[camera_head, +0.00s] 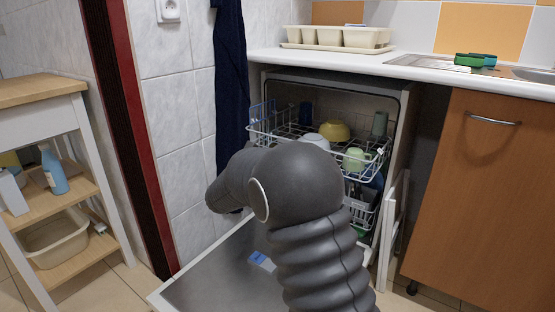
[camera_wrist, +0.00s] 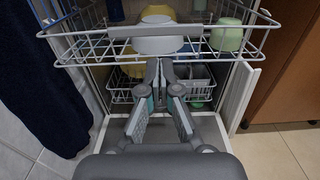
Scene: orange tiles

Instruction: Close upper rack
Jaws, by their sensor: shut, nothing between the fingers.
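The upper rack (camera_head: 291,137) is a white wire basket in the open dishwasher, and it sticks out past the front opening. In the wrist view the upper rack (camera_wrist: 85,45) spans the top, with a grey handle strip (camera_wrist: 124,31) at its front. It carries a yellow bowl (camera_head: 335,131), a white bowl (camera_wrist: 158,45), a green cup (camera_wrist: 227,36) and other dishes. My gripper (camera_wrist: 163,64) is shut and empty, with its tips just below the handle strip in the picture. Whether they touch the rack I cannot tell. In the head view my arm hides the gripper.
The dishwasher door (camera_head: 215,275) lies folded down in front. The lower rack (camera_wrist: 121,95) sits inside with items in it. A wooden cabinet door (camera_head: 480,200) stands to the right, a dark blue towel (camera_head: 231,90) hangs left, and a shelf trolley (camera_head: 60,193) stands far left.

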